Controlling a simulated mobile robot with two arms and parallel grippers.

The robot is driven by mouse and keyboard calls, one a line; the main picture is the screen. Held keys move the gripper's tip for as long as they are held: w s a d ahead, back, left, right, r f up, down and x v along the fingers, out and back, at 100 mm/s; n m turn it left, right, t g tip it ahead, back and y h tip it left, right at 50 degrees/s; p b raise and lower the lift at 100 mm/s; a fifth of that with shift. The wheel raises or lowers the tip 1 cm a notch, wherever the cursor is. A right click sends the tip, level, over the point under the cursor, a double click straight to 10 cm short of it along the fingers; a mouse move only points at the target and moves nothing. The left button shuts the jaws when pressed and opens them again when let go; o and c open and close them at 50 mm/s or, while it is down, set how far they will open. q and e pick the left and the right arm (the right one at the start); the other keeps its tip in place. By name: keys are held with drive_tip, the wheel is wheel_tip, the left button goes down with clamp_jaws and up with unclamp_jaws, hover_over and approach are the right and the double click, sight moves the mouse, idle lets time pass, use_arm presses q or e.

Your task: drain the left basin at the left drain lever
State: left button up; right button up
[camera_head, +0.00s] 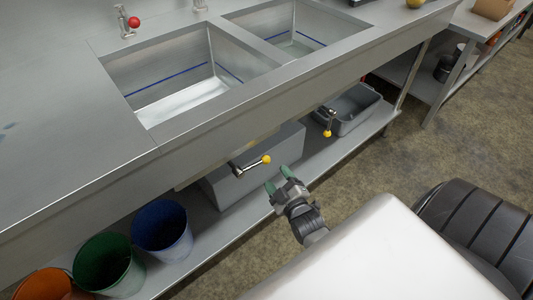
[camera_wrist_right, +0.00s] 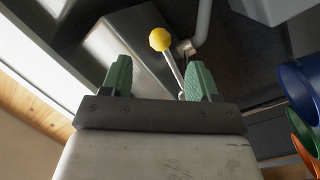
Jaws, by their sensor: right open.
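The left basin (camera_head: 165,78) is a steel sink with a blue line on its walls and whitish liquid or glare at its bottom. Under the counter front, the left drain lever (camera_head: 250,166) is a metal rod with a yellow knob pointing right. My right gripper (camera_head: 278,179) is open and empty, just right of and below the knob, apart from it in the head view. In the right wrist view the lever (camera_wrist_right: 170,65) shows between and beyond the green fingertips of the right gripper (camera_wrist_right: 160,78). My left gripper is not in view.
A second lever with a yellow knob (camera_head: 328,122) hangs under the right basin (camera_head: 288,35). A grey tub (camera_head: 352,110) and orange, green (camera_head: 106,264) and blue (camera_head: 162,229) buckets stand on the lower shelf. A red-knobbed tap (camera_head: 130,22) is behind the left basin.

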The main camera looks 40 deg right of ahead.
sight(265, 159)
drive_tip(key=w, duration=0.3)
drive_tip(key=w+d+b, duration=0.1)
drive_tip(key=w, duration=0.4)
drive_tip(key=shift+w+d+f, duration=0.1)
drive_tip(key=shift+w+d, duration=0.1)
drive_tip(key=shift+w, duration=0.2)
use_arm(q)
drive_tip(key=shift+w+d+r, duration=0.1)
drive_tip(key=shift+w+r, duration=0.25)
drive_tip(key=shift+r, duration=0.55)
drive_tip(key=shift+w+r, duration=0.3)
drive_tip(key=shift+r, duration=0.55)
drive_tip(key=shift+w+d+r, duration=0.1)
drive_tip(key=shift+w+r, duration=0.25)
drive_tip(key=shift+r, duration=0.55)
use_arm(e)
drive_tip(key=shift+w+d, duration=0.1)
drive_tip(key=shift+w, duration=0.45)
